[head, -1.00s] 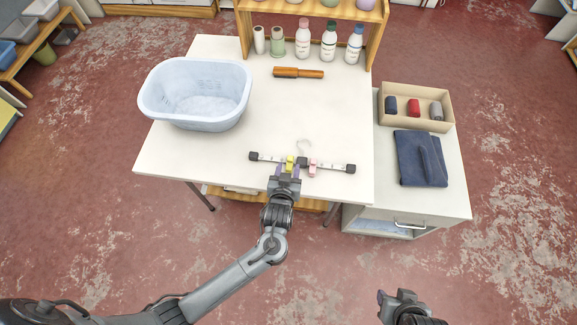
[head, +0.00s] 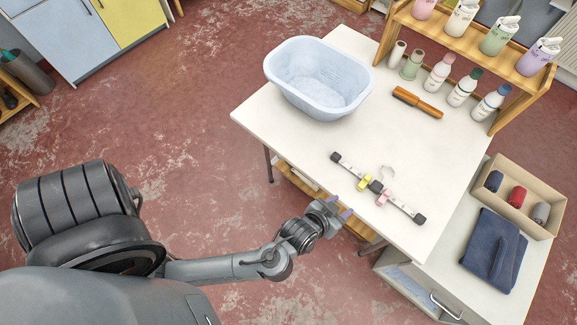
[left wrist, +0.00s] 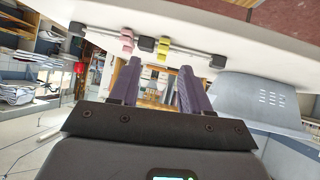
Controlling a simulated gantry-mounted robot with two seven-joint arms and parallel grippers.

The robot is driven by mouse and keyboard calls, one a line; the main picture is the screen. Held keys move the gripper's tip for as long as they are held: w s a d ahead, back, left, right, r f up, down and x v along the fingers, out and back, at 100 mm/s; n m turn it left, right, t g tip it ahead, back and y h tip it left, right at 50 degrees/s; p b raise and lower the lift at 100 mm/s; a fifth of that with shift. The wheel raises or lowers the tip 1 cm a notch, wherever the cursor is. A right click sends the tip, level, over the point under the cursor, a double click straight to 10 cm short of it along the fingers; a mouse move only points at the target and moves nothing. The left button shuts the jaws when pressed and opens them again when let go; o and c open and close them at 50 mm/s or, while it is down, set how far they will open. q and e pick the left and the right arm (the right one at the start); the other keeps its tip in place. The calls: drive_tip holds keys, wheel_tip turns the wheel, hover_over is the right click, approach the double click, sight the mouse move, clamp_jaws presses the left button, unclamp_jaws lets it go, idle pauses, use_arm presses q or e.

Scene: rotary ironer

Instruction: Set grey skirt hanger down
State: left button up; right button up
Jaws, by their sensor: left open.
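The skirt hanger (head: 402,207) lies flat on the white table near its front edge. It has a pale bar with dark end caps, a yellow clip, a pink clip and a hook that points toward the back of the table. My left gripper (head: 338,207) is open and empty, off the table's front edge and apart from the hanger. In the left wrist view the open fingers (left wrist: 158,82) point toward the hanger (left wrist: 192,54), with clear space between them. My right gripper is not in view.
A pale blue basin (head: 318,112) stands at the table's left. An orange-brown roller-like tool (head: 417,102) and several bottles (head: 438,73) are at the back. A drawer unit with folded navy cloth (head: 494,250) and a box of rolls (head: 553,190) stands right. The table's middle is clear.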

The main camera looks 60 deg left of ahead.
use_arm(q)
drive_tip(key=s+a+r+m+g, duration=0.1)
drive_tip(key=s+a+m+g, duration=0.1)
drive_tip(key=s, duration=0.5)
drive_tip(key=s+a+r+m+g+h, duration=0.1)
drive_tip(key=s+a+r+m+g, duration=0.1)
drive_tip(key=s+a+g, duration=0.3)
drive_tip(key=shift+s+a+r, duration=0.15)
drive_tip(key=shift+s+a, duration=0.35)
drive_tip(key=shift+s, duration=0.7)
wheel_tip(320, 180, up, 18)
drive_tip(key=p, duration=1.7)
drive_tip(key=shift+f+p, duration=0.2)
drive_tip(key=shift+p, duration=0.1)
drive_tip(key=shift+f, duration=0.15)
